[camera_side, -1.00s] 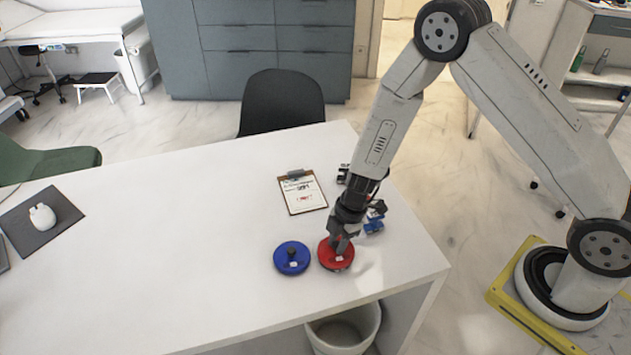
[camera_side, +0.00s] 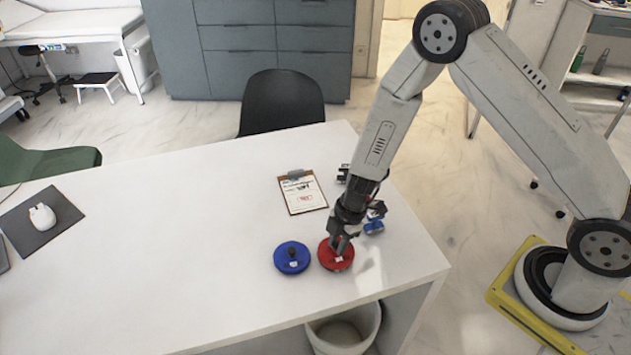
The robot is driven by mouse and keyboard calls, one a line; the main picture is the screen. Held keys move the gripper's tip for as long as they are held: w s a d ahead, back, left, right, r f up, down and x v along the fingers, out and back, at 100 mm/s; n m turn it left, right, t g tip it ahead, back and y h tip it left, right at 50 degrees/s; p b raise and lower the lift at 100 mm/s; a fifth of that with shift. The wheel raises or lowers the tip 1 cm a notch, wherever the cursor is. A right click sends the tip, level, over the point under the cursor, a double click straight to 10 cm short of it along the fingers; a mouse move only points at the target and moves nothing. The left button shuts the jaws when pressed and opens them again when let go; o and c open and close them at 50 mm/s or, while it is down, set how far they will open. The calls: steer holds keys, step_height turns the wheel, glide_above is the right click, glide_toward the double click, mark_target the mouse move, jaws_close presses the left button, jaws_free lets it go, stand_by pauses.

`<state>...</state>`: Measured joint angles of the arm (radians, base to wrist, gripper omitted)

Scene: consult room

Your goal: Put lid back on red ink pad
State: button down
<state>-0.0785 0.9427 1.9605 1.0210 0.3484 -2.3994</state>
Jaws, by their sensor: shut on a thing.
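A round red ink pad (camera_side: 336,262) with its red lid on top sits on the white table near the front right corner. Lid and pad cannot be told apart at this size. My gripper (camera_side: 340,243) points down over it, its fingers shut on the lid's knob, which they mostly hide. Whether the lid is fully seated cannot be told. A round blue ink pad (camera_side: 283,262) with a dark knob stands just left of the red one, with a small gap between them.
A clipboard (camera_side: 304,208) with a printed sheet lies behind the pads. Small stamps, one blue (camera_side: 374,227), stand right of my gripper. The table (camera_side: 190,260) is clear to the left, up to a mouse (camera_side: 42,216) on a dark mat. A bin (camera_side: 345,330) stands under the front edge.

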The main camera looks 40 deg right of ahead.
stand_by(0.8)
jaws_free()
steer(key=shift+r, duration=0.1)
stand_by(0.4)
steer(key=shift+r, duration=3.4)
jaws_close()
